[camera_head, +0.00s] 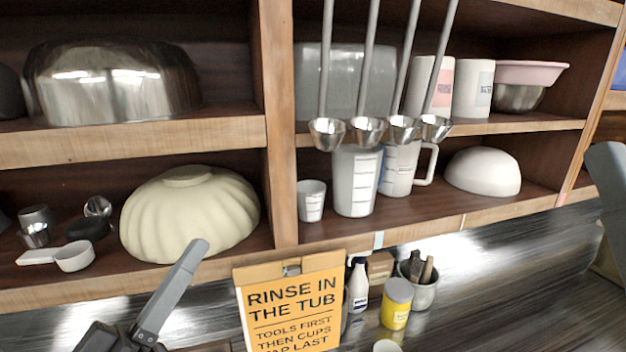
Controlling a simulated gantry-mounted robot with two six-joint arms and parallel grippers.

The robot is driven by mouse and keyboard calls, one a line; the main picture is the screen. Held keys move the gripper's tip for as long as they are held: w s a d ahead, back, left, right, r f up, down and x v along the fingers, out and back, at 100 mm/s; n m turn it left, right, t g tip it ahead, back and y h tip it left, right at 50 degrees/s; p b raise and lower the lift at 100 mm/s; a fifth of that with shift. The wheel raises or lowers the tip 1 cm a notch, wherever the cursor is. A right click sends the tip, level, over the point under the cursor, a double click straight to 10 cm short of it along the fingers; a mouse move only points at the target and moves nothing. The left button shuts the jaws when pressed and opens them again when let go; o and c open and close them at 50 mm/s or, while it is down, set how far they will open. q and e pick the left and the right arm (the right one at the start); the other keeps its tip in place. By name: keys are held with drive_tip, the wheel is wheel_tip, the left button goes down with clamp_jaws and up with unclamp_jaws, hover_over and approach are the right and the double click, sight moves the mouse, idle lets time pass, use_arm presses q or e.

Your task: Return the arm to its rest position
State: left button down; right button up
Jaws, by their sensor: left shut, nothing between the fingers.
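My left gripper (192,252) rises from the lower left edge with its grey fingers pointing up and to the right. Its fingers are together and hold nothing. A grey part of my right arm (610,190) shows at the right edge, cut off by the frame. The state of its jaws cannot be made out.
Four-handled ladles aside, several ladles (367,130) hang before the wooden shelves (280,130). Measuring cups (357,180) and bowls stand on them. An orange sign (290,305), a white bottle (358,285), a yellow jar (397,303) and a grey pot (424,290) are below.

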use_arm(q)
drive_tip(key=s+a+r+m+t+y, duration=0.1)
drive_tip(key=s+r+t+y, duration=0.15)
drive_tip(key=s+r, duration=0.35)
drive_tip(key=s+r+m+t+y, duration=0.1)
drive_tip(key=s+r+m+t, duration=0.2)
drive_tip(key=r, duration=0.5)
wheel_tip(320, 180, up, 20)
drive_tip(key=a+n+y+p, duration=0.1)
drive_tip(key=a+y+p, duration=0.1)
drive_tip(key=p, duration=1.8)
drive_tip(key=shift+s+y, duration=0.25)
drive_tip(key=shift+y, duration=0.2)
drive_tip(key=c, duration=1.6)
unclamp_jaws()
